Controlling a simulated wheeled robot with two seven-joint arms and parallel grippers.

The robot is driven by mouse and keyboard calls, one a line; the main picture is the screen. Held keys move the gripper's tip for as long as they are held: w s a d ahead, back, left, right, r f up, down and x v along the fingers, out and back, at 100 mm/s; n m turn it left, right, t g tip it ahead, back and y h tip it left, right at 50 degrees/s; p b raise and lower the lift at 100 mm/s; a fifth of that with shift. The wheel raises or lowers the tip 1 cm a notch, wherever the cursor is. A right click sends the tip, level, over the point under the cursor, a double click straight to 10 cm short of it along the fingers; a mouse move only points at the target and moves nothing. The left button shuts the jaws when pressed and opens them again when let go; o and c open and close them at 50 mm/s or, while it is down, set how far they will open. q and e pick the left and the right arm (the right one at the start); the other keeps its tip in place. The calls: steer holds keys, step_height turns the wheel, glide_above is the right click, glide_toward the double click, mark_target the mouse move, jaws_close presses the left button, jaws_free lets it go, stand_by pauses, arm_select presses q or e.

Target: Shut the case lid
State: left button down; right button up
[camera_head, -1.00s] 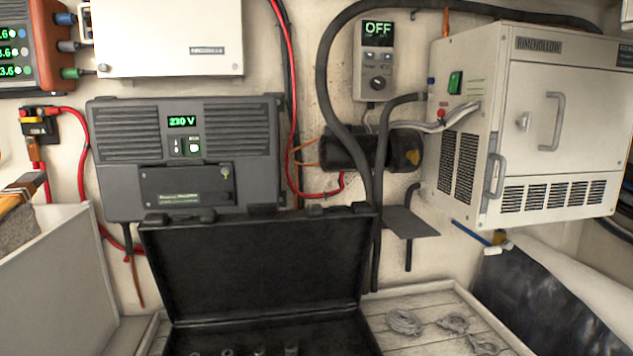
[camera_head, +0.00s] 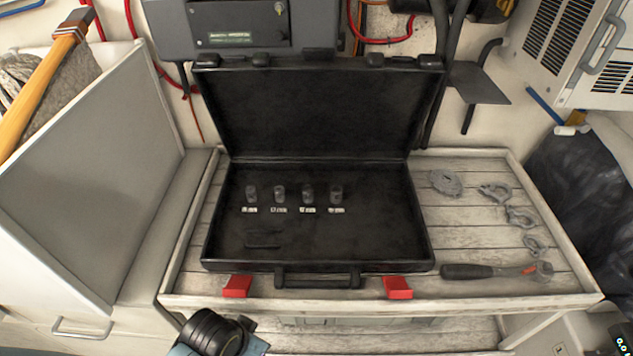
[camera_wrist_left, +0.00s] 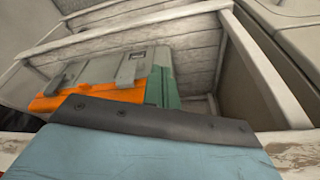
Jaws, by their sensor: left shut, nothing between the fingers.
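The black case (camera_head: 320,262) lies on a slatted wooden bench in the head view. Its lid (camera_head: 318,110) stands open, tilted back towards the wall. Several small dark cylinders with white labels stand inside the case. Its handle (camera_head: 318,280) and two red latches (camera_head: 237,287) (camera_head: 397,288) are at the front edge. Part of my left arm, black and blue-grey, shows at the bottom left of the head view, in front of the bench and apart from the case. My left gripper (camera_wrist_left: 150,122) shows in the left wrist view, shut and empty. My right gripper is not in view.
A raised bench rim (camera_head: 380,302) runs along the front. A grey panel (camera_head: 90,180) stands left. A grey-green and orange box (camera_wrist_left: 105,85) shows in the left wrist view.

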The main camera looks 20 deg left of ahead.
arm_select(q)
step_height(320, 180, up, 12)
steer(key=p, duration=0.1)
steer(key=w+d+r+m+t+h, duration=0.1)
steer(key=w+d+r+m+h, duration=0.1)
steer(key=w+d+r, duration=0.65)
steer(key=w+d+r+m+h, duration=0.2)
steer(key=w+d+r, duration=0.4)
steer(key=w+d, duration=0.55)
step_height(320, 180, up, 30)
steer(key=f+n+t+y, duration=0.1)
steer(key=n+t+y, duration=0.2)
steer(key=n+y, duration=0.5)
glide_above(321, 50)
steer(key=n+h, duration=0.1)
steer(key=shift+g+h, duration=0.3)
steer(key=p+x, duration=0.2)
steer(key=x, duration=0.6)
steer(key=shift+w+f, duration=0.15)
steer(key=shift+f, duration=0.1)
steer(key=shift+s+f, duration=0.2)
steer(key=shift+s+d+f, duration=0.2)
steer(key=shift+s+d, duration=0.05)
steer(key=shift+s, duration=0.5)
steer(key=shift+s+d+f, duration=0.15)
steer(key=shift+s+d, duration=0.05)
steer(key=shift+s, duration=0.5)
steer(key=shift+s+f, duration=0.15)
